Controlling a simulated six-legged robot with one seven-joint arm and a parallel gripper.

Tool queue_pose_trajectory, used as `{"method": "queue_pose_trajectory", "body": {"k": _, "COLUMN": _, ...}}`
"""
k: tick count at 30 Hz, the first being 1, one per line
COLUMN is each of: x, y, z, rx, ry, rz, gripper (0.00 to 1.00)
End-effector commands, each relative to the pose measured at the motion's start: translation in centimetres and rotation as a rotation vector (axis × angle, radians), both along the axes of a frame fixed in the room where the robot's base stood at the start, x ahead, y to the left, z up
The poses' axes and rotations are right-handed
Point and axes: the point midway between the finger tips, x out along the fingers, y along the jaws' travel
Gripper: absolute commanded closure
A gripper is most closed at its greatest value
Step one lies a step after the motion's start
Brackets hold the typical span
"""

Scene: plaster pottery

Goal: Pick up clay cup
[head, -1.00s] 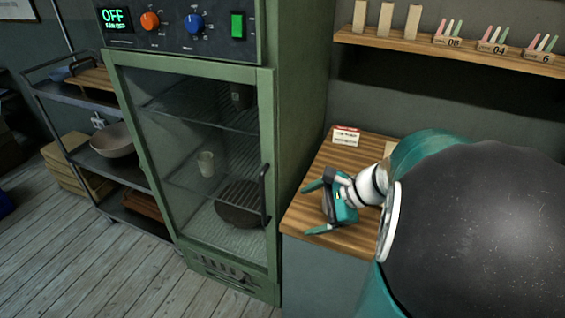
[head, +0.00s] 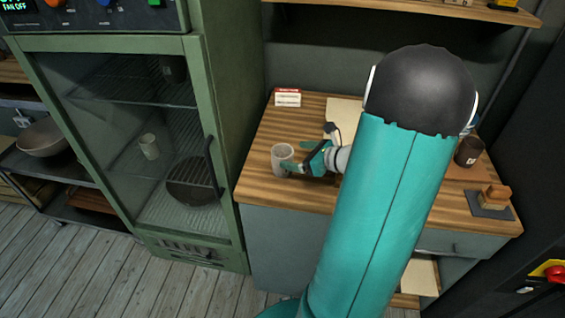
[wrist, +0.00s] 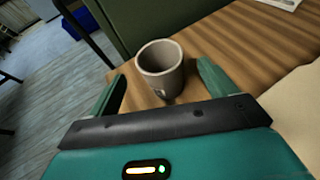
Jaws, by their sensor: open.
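A grey-beige clay cup (head: 283,158) stands upright on the wooden counter near its left end. In the wrist view the cup (wrist: 160,66) is ahead of my gripper, between the lines of its two fingers, with its open top showing. My gripper (head: 290,158) is open and empty, with its fingers pointing left at the cup in the head view. In the wrist view the teal fingers of my gripper (wrist: 160,85) are spread wide on either side. I cannot tell whether a finger touches the cup. My arm hides part of the counter.
A green drying cabinet (head: 222,130) stands left of the counter (head: 262,185). A small card (head: 288,97) stands at the counter's back. A dark cup (head: 469,151) and a block on a dark pad (head: 490,207) are to the right. A shelf hangs above.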

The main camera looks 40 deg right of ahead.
Motion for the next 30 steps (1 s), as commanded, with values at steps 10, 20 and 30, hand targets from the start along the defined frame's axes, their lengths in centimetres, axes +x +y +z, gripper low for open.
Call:
{"method": "queue_pose_trajectory", "body": {"k": 10, "x": 3.0, "y": 0.7, "z": -1.4, "rx": 0.001, "ry": 0.0, "rz": 0.003, "gripper": 0.16}}
{"method": "queue_pose_trajectory", "body": {"k": 20, "x": 5.5, "y": 1.3, "z": -2.4, "rx": -0.001, "ry": 0.0, "rz": 0.002, "gripper": 0.16}}
{"method": "queue_pose_trajectory", "body": {"k": 30, "x": 5.4, "y": 1.2, "z": -2.4, "rx": -0.002, "ry": 0.0, "rz": 0.001, "gripper": 0.63}}
